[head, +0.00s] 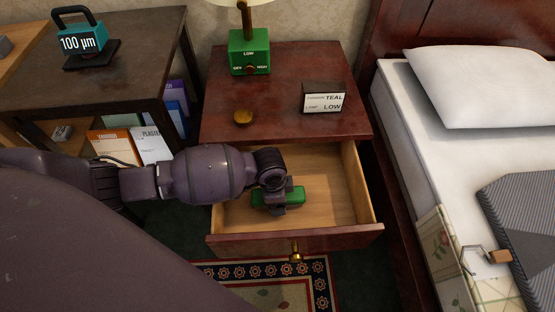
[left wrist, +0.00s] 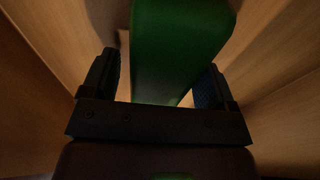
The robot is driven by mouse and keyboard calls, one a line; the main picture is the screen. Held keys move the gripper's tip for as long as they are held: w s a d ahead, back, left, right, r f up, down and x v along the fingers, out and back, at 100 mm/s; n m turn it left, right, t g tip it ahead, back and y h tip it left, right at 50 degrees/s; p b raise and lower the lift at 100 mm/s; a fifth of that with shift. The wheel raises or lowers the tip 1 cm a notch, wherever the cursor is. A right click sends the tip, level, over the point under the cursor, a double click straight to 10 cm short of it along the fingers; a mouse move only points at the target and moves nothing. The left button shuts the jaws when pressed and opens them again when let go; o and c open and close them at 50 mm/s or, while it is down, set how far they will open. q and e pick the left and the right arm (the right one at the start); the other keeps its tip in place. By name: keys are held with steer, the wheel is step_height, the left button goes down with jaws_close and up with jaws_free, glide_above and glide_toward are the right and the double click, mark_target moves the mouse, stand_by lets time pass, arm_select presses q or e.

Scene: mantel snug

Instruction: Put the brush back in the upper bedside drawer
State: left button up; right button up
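The upper bedside drawer (head: 338,211) is pulled open below the top of the dark red nightstand. A smooth green block-shaped thing (head: 295,196) lies in it; I take it for the brush, but no bristles show. It also shows in the left wrist view (left wrist: 175,50). My left gripper (head: 279,198) reaches down into the drawer over the green thing. In the left wrist view its two fingers (left wrist: 160,85) stand on either side of it, with gaps between the pads and the green sides. My right gripper is not in view.
The bed (head: 405,150) is close on the right. A wooden-handled wire item (head: 498,256) lies on it. The drawer's right side is clear.

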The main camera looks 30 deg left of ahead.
arm_select(q)
steer(key=r, duration=0.2)
steer(key=r+p, duration=0.1)
steer(key=r, duration=0.1)
steer(key=shift+w+a+r+p, duration=0.1)
steer(key=shift+a+r+p, duration=0.1)
steer(key=shift+r+p, duration=0.1)
steer(key=r, duration=0.2)
steer(key=r+p, duration=0.1)
steer(key=r, duration=0.1)
steer(key=r+p, duration=0.1)
steer(key=r, duration=0.1)
steer(key=shift+s+a+r, duration=0.35)
steer(key=shift+s+r+p, duration=0.2)
steer(key=shift+r+p, duration=0.2)
steer(key=shift+r, duration=0.1)
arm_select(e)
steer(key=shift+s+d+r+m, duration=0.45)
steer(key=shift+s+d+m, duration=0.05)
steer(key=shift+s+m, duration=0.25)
